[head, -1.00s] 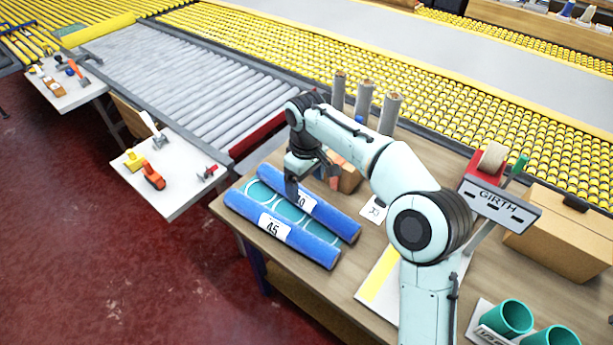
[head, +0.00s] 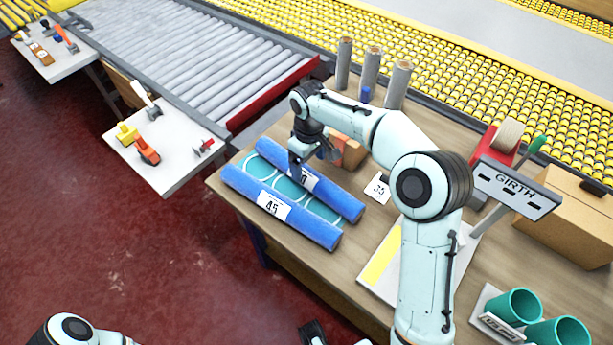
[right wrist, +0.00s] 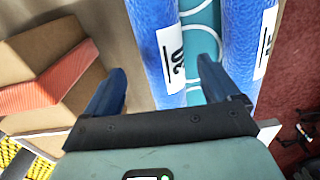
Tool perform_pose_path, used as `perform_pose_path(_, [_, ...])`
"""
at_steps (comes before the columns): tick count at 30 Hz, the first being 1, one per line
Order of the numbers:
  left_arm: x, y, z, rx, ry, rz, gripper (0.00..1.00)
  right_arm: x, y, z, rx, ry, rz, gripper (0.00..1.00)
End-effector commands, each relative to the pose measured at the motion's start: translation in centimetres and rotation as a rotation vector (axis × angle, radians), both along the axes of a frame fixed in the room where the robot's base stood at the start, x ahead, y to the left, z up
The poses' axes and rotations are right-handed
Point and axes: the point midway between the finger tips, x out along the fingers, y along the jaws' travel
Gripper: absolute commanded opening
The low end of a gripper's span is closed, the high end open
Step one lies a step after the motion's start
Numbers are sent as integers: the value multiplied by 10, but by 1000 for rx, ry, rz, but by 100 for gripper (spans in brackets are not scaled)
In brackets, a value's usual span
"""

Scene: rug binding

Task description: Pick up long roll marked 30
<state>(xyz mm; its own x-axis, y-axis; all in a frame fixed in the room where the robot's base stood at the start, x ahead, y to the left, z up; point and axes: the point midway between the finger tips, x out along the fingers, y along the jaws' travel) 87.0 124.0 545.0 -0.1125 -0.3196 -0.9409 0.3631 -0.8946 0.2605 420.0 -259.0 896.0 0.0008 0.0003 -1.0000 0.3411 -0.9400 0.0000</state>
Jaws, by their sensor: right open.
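The long blue roll marked 30 (head: 335,197) lies on the bench beside a parallel blue roll marked 45 (head: 312,229), with a teal strip bearing white arcs between them. My right gripper (head: 312,160) is open above the roll marked 30, near its label, which it partly hides. In the right wrist view the roll marked 30 (right wrist: 158,45) shows beyond and between the open fingers (right wrist: 160,88), with nothing held. The roll marked 45 (right wrist: 245,40) is to the right. Part of my left arm shows at the bottom left; its jaw state is unclear.
Cardboard boxes (right wrist: 45,60) stand close beside the right gripper. Several grey tubes (head: 371,70) stand behind the arm. A numbered card (head: 377,188) lies right of the rolls. The GIRTH sign (head: 515,187) and teal cups (head: 520,305) are further right.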

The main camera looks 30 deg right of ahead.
Motion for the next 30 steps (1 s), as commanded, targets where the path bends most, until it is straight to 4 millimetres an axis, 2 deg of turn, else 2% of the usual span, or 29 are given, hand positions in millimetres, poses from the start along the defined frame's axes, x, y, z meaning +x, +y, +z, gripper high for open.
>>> perform_pose_path(6, [-1, 0, -6, 0, 1, 0, 43, -4, 2, -34, 0, 4, 0, 89])
perform_pose_path(9, [-2, 0, -7, 0, 2, -1, 43, -3, 2, -45, 0, 3, -1, 89])
perform_pose_path(17, [-2, 0, -7, 0, 2, -1, 43, -3, 2, -48, 0, 1, -1, 89])
perform_pose_path(18, [-2, 0, -7, 0, 2, -1, 43, -3, 2, -48, 0, 1, -1, 86])
perform_pose_path(19, [-2, 0, -7, 0, 2, -1, 43, -3, 2, -48, 0, 1, -1, 76])
perform_pose_path(24, [-2, 0, -7, 0, 2, -1, 43, -3, 2, -48, 0, 1, -1, 21])
perform_pose_path(30, [-2, 0, -7, 0, 2, 0, 43, -3, 2, -47, -1, 0, -1, 21])
